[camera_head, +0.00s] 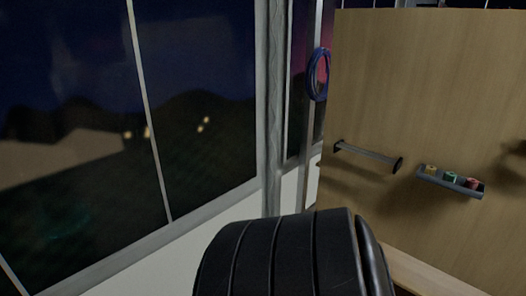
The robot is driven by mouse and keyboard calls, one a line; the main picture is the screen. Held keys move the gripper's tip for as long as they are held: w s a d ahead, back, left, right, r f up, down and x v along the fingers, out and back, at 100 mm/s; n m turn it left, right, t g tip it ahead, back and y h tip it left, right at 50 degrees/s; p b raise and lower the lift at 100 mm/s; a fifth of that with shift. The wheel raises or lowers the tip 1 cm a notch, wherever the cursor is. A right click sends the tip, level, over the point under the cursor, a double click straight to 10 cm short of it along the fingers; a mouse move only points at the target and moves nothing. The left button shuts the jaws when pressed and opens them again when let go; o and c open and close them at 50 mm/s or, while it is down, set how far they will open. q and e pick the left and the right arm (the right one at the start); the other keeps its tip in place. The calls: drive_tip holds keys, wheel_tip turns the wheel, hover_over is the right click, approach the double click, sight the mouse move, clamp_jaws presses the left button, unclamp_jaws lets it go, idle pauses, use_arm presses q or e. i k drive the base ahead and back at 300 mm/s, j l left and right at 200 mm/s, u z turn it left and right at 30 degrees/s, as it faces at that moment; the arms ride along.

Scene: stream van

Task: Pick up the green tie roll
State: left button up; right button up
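The green tie roll (451,176) sits on a small grey shelf (427,178) fixed to the wooden panel at the right. It stands between a yellow roll (431,169) on its left and a red roll (472,183) on its right. The rolls look small and far off. Neither of my grippers shows in the head view, so their state cannot be seen.
A black ribbed chair-like back (285,258) rises at the bottom centre, in front of the panel. A bar (368,156) is mounted left of the shelf on the wooden panel (430,80). A blue coiled cable (318,75) hangs by the window frame. Large dark windows fill the left.

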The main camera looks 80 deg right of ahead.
sight(449, 176)
drive_tip(key=i+z, duration=0.15)
drive_tip(key=z, duration=3.9)
